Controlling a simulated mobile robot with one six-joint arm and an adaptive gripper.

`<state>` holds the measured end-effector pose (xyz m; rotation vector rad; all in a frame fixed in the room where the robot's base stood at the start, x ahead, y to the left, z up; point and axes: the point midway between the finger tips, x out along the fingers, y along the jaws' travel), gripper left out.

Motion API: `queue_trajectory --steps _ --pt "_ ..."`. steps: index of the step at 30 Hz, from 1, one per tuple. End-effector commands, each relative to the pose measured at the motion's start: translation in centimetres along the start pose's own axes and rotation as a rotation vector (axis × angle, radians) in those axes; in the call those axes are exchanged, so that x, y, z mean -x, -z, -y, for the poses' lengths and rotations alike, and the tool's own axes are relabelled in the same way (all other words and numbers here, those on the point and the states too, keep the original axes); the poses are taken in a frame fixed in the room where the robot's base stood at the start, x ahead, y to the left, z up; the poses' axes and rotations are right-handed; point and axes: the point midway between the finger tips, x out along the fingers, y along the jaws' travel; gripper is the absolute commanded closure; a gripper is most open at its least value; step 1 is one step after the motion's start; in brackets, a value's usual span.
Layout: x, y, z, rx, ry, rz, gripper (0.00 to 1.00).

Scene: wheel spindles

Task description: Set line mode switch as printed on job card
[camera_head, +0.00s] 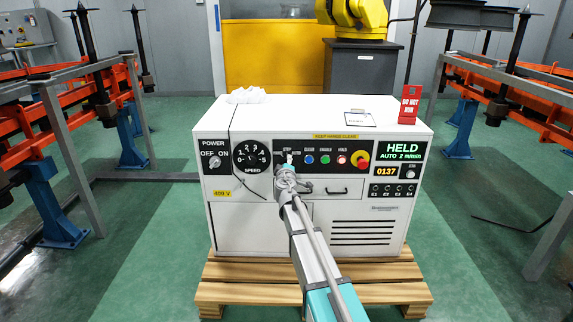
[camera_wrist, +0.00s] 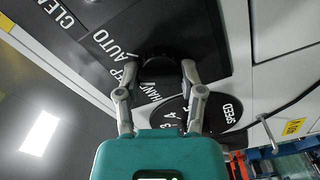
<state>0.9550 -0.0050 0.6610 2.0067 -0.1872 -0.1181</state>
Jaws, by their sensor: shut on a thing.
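My gripper (camera_wrist: 154,80) is shut on this knob, one finger on each side. In the head view my gripper (camera_head: 286,170) reaches the panel and covers most of the switch. Which label the knob points to I cannot tell. A small white card on a clipboard (camera_head: 361,118) lies on top of the white cabinet (camera_head: 255,221); its print is too small to read.
The speed dial (camera_head: 251,156) and power switch (camera_head: 214,162) are left of my gripper. Several buttons and a red emergency stop (camera_head: 360,153) are to the right. The display (camera_head: 402,151) reads HELD, AUTO 2 m/min. A red DO NOT RUN sign (camera_head: 409,105) stands on top.

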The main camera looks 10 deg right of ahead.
Motion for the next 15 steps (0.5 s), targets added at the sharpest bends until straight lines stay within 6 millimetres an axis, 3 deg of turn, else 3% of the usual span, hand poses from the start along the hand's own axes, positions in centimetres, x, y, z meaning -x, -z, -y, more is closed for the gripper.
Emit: queue_trajectory --steps 15 --pt "-0.12 0.07 0.12 0.488 0.000 -0.002 0.97"
